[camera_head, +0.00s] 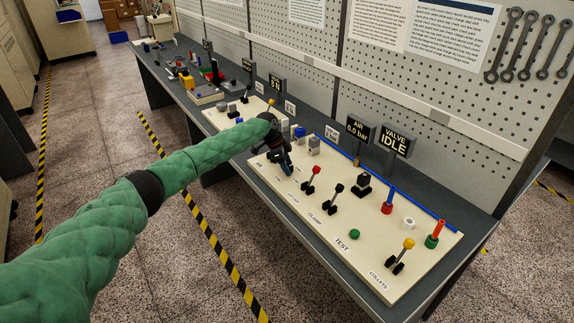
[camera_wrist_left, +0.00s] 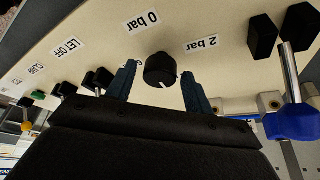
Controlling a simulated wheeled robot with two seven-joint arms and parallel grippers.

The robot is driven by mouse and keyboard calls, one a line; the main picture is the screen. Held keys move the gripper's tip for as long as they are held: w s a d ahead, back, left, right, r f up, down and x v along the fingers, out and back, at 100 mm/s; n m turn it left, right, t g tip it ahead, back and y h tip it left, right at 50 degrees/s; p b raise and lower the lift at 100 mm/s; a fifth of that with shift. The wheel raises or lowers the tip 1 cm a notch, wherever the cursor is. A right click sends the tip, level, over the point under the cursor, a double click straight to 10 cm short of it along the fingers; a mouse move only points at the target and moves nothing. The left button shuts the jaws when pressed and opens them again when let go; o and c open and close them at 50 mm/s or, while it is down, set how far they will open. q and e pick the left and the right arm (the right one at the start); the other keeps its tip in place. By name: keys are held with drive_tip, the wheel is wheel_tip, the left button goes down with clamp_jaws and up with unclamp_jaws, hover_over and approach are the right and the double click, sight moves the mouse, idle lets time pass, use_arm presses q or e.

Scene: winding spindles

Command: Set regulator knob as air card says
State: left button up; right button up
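The regulator knob (camera_wrist_left: 158,70) is a black round knob with a white pointer mark, on a cream panel (camera_wrist_left: 90,50) in the left wrist view. In the head view my left gripper (camera_head: 284,166) is low over the panel's left end and hides the knob. The air display (camera_head: 357,131) reads "0.0 bar". I cannot identify the air card's text. My right gripper is out of view.
A blue-handled lever (camera_wrist_left: 291,122) stands right of the gripper in the wrist view. On the panel are a red lever (camera_head: 311,178), black lever (camera_head: 335,197), green button (camera_head: 354,233) and yellow lever (camera_head: 403,250). The valve display (camera_head: 394,140) reads "IDLE". A pegboard wall (camera_head: 440,110) stands behind.

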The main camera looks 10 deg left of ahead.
use_arm(q)
drive_tip(key=c, duration=0.8)
drive_tip(key=shift+o, duration=0.2)
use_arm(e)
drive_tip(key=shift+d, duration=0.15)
